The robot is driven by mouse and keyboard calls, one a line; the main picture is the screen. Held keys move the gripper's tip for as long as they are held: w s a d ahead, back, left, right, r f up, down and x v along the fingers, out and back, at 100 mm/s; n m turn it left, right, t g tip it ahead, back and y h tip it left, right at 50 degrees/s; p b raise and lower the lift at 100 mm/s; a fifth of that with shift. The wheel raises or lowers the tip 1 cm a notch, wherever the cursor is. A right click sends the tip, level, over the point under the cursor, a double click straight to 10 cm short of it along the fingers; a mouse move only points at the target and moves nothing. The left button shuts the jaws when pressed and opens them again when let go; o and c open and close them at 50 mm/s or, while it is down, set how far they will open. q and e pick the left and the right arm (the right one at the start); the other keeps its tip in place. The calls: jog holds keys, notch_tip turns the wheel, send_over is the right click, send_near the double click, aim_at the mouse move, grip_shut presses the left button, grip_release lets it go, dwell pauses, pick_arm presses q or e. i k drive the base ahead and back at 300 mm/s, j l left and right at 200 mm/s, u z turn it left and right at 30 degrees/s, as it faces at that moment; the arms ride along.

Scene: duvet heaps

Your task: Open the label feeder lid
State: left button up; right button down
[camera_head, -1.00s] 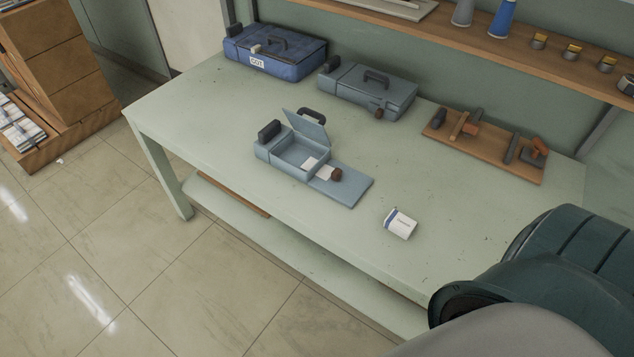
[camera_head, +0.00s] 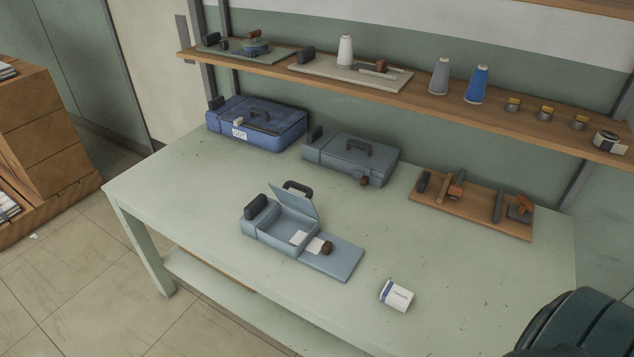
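A light blue-grey feeder box (camera_head: 265,241) stands on the green table. Its lid (camera_head: 294,201), with a dark handle (camera_head: 298,187), is raised and tilted up over an open compartment. A white label piece (camera_head: 299,237) lies in the compartment, and another lies beside a brown knob (camera_head: 326,248) at the flat front plate (camera_head: 336,265). A similar grey-blue box (camera_head: 350,157) with its lid shut stands behind it. A blue case (camera_head: 257,124) with a white tag stands at the back left. Neither of my grippers is in view; a dark green part of my body shows at bottom right.
A wooden board with tools (camera_head: 470,205) lies at the table's right. A small white box (camera_head: 396,295) lies near the front edge. Above the back runs a shelf (camera_head: 411,103) with cones and small tins. The table's left front is clear.

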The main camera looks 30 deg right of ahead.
aim_at(304, 204)
jog(key=i+j+z, duration=0.15)
jog(key=i+z, duration=0.15)
jog(key=z, duration=0.15)
jog(key=i+j+z, duration=0.25)
jog(key=z, duration=0.2)
